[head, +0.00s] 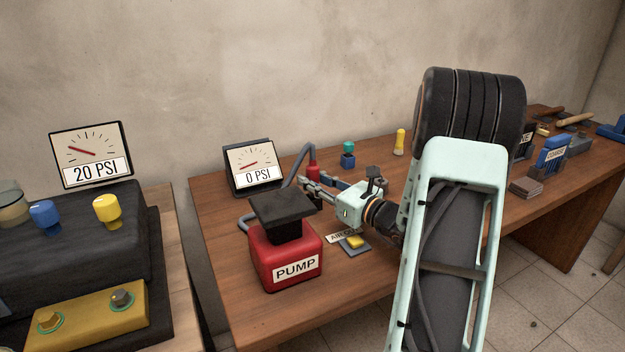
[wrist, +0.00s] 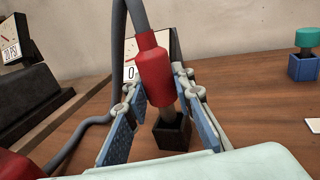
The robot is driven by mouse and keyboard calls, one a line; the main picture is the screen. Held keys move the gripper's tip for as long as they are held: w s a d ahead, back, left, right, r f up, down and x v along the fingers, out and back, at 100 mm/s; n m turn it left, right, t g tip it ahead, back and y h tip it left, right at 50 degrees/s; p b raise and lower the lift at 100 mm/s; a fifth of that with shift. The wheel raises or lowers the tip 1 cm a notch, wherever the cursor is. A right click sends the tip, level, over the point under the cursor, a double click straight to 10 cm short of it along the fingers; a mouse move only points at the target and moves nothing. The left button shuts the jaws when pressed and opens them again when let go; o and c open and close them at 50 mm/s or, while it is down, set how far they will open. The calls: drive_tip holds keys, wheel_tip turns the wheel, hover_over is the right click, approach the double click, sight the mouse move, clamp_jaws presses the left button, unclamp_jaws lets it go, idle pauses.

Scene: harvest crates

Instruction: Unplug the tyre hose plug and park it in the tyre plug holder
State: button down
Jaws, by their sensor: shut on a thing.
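The red hose plug (wrist: 154,75) has a grey hose (wrist: 141,18) rising from its top and a grey tip below. It also shows in the head view (head: 313,171), behind the pump. My gripper (head: 315,184) is shut on the plug, with blue finger pads on either side of it in the wrist view (wrist: 162,115). The plug leans slightly. Its tip is at the opening of a small dark square block (wrist: 172,136) on the table. I cannot tell how deep the tip sits, or whether this block is the holder or a socket.
The red pump (head: 285,258) stands in front, left of my gripper. Behind it is a gauge (head: 252,167) reading 0 PSI. A blue block with a green cap (head: 348,159) and a yellow bottle-shaped piece (head: 400,143) stand farther back. A yellow button (head: 355,242) lies below my wrist.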

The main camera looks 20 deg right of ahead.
sight(313, 196)
drive_tip(key=shift+f+b, duration=1.15)
drive_tip(key=shift+f, duration=0.35)
drive_tip(key=c, duration=1.6)
unclamp_jaws()
drive_tip(key=shift+f, duration=0.1)
drive_tip(key=v, duration=1.2)
